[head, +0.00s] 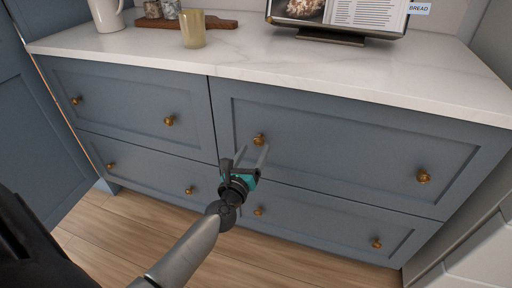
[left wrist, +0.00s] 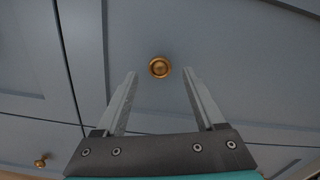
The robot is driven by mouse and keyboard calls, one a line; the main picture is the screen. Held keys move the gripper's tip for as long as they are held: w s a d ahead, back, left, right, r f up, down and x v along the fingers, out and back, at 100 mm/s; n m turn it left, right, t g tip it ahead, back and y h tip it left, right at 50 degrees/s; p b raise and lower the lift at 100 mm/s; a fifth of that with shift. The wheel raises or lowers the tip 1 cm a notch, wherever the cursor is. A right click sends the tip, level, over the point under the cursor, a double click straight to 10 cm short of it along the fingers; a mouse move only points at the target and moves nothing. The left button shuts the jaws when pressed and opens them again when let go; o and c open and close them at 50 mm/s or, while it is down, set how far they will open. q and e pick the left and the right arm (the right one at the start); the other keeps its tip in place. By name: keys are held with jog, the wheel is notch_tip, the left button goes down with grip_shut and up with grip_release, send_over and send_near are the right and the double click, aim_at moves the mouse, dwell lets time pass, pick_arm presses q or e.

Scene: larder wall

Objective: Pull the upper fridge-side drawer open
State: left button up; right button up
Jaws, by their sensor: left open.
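The upper right drawer (head: 345,145) is a wide blue-grey panel with two brass knobs, and it sits flush and shut. Its left knob (head: 258,139) is just beyond my left gripper (head: 253,153). Its right knob (head: 423,176) is clear of me. In the left wrist view, my left gripper (left wrist: 160,76) is open and empty. The left knob (left wrist: 159,67) appears between and slightly beyond the fingertips, with no contact visible. The upper left drawer (head: 135,110) is also shut. No fridge is clearly identifiable. My right gripper is not in view.
Two lower drawers (head: 330,222) are shut below. The white marble counter (head: 270,63) above holds a beige cup (head: 193,30), a white jug (head: 106,15), a board with jars and a tablet stand (head: 330,38). The wooden floor (head: 135,240) in front looks clear.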

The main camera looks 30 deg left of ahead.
pick_arm(q)
jog(key=shift+x, duration=1.25)
grip_shut()
dwell(0.6)
